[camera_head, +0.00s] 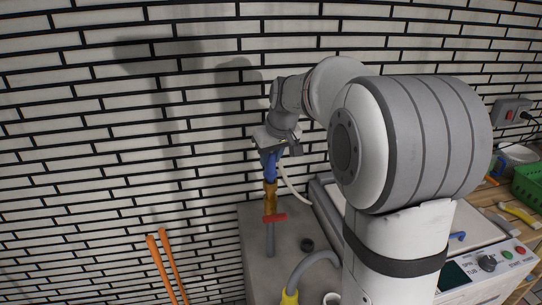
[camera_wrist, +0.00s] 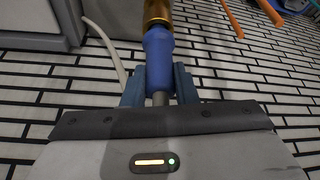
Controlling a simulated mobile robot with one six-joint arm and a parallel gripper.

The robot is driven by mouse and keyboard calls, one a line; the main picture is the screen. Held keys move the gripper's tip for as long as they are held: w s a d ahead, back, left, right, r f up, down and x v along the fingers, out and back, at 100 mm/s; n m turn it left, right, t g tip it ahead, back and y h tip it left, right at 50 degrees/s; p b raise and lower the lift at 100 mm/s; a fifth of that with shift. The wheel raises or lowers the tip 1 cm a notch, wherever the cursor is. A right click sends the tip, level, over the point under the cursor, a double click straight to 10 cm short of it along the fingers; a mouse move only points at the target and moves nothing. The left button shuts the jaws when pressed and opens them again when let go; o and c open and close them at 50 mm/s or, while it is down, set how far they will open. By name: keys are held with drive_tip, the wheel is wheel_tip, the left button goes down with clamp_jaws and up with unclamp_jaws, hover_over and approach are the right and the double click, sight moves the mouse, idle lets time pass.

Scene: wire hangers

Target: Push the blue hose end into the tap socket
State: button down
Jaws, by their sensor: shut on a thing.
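The blue hose end (camera_head: 270,166) points down from my gripper (camera_head: 274,146) in the head view. In the wrist view the blue hose end (camera_wrist: 158,50) lies between the two fingers of my gripper (camera_wrist: 158,86), which is shut on it. The brass tap socket (camera_head: 270,196) stands upright directly below, above a red handle (camera_head: 274,218) and a grey pipe (camera_head: 270,240). In the wrist view the brass socket (camera_wrist: 156,12) lines up with the hose end and the two meet. How far the hose end sits inside the socket cannot be told.
A white-brick wall (camera_head: 90,150) is close behind. A pale tube (camera_head: 292,186) curves beside the tap. Orange handles (camera_head: 160,265) stand at lower left.

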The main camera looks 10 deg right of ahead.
drive_tip(key=shift+f+b, duration=0.7)
drive_tip(key=shift+f, duration=0.25)
drive_tip(key=c, duration=1.1)
unclamp_jaws()
drive_tip(key=shift+r, duration=0.1)
drive_tip(key=v, duration=0.7)
drive_tip(key=shift+s+r+b, duration=0.2)
drive_tip(key=shift+r+b, duration=0.1)
drive_tip(key=shift+b, duration=0.1)
drive_tip(key=s+f+m, duration=0.1)
drive_tip(key=s+f, duration=0.3)
drive_tip(key=s, duration=0.5)
drive_tip(key=s+a+f+m, duration=0.1)
drive_tip(key=s+f, duration=0.4)
drive_tip(key=s, duration=0.3)
drive_tip(key=s+f+m+g+h, duration=0.1)
drive_tip(key=s+f, duration=0.3)
drive_tip(key=s, duration=0.5)
drive_tip(key=shift+s+a+f, duration=0.15)
drive_tip(key=shift+s+f, duration=0.1)
drive_tip(key=shift+s, duration=0.05)
